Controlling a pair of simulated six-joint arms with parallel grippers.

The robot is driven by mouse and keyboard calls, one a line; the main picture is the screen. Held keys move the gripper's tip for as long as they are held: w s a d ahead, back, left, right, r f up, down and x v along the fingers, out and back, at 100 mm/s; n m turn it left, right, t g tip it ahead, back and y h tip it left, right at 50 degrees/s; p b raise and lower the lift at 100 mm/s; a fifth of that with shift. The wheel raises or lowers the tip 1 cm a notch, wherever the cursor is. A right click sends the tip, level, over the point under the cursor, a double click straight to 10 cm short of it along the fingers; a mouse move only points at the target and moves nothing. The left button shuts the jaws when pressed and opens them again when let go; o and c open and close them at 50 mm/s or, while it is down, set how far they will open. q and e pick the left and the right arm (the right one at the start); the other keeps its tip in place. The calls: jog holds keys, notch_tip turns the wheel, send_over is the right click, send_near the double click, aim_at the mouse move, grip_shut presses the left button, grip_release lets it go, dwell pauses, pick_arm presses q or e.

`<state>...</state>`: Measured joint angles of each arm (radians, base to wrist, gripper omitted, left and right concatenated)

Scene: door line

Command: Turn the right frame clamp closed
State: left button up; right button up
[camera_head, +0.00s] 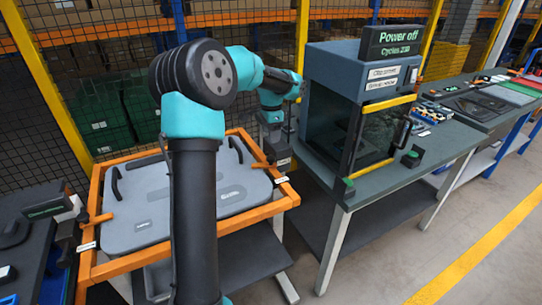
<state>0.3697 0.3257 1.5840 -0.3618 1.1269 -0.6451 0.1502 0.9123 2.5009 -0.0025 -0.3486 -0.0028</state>
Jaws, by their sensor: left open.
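An orange frame (240,217) holds a grey door panel (145,212) with black handles, lying nearly flat on a stand. The right frame clamp (261,165) shows as a small orange lever at the frame's right side, by a white label. The left frame clamp (97,219) has an orange lever at the left side. My left gripper (278,158) points down right at the right clamp and is open. Its fingers are small and dark, so I cannot tell whether they touch the lever. My left arm covers part of the panel and frame. My right gripper is not in view.
A dark bench (30,255) stands at the left. A mesh fence with yellow posts (303,45) runs behind. The floor at right is clear.

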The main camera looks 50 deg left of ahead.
aim_at(271, 157)
pick_arm(q)
notch_tip(271, 157, down, 10)
jog(key=shift+f, duration=0.1)
dwell(0.4)
grip_shut()
dwell(0.5)
